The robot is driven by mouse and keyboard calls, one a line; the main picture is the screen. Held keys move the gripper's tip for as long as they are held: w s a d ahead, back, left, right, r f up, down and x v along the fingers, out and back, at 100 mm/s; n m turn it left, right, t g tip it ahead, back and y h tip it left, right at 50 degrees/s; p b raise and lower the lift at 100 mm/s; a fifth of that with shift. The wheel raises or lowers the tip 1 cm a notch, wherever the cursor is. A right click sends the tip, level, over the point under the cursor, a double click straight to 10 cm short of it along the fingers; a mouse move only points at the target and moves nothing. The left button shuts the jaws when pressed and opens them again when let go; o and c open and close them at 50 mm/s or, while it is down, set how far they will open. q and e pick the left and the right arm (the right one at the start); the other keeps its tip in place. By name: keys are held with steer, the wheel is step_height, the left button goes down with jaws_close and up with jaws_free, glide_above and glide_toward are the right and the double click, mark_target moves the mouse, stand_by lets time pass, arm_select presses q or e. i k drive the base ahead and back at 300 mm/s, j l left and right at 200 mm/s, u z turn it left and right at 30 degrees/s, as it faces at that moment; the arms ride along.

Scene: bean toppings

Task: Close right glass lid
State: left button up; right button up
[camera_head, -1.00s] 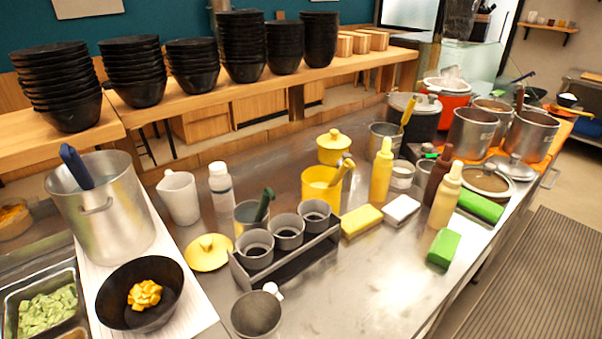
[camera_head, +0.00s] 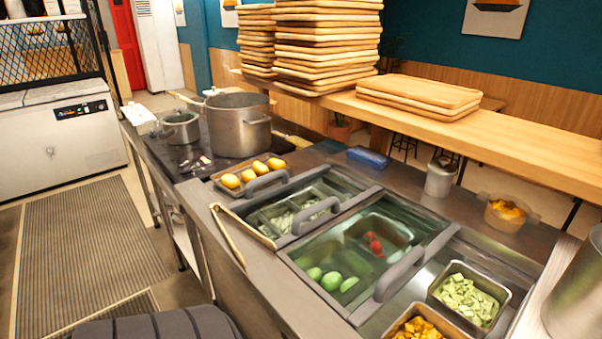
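The right glass lid (camera_head: 345,232) is a greenish clear pane with a thick grey handle (camera_head: 402,270) along its right side. It lies over a counter well where limes (camera_head: 331,281) and red pieces (camera_head: 374,244) show through. To its right, a pan of chopped green pieces (camera_head: 467,300) and a pan of orange cubes (camera_head: 418,329) are uncovered. Another glass-covered section (camera_head: 283,212) with grey handles lies to the left. Neither of my grippers is in view.
A tray of yellow fruit (camera_head: 250,178), a large pot (camera_head: 238,125) and a small pot (camera_head: 180,127) stand beyond the wells. A metal pot (camera_head: 580,295) stands at the right edge. Stacked wooden boards (camera_head: 325,45) sit on the shelf (camera_head: 520,140).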

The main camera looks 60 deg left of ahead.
mark_target(393, 281)
steer(key=i+j+u, duration=0.1)
steer(key=u, duration=1.25)
steer(key=k+j, duration=0.1)
steer(key=j, duration=0.3)
steer(key=k+j, duration=0.15)
steer(key=j, duration=0.25)
steer(key=k+j, duration=0.1)
steer(key=j, duration=0.3)
steer(key=k+j, duration=0.1)
steer(key=j, duration=0.3)
steer(key=u, duration=0.05)
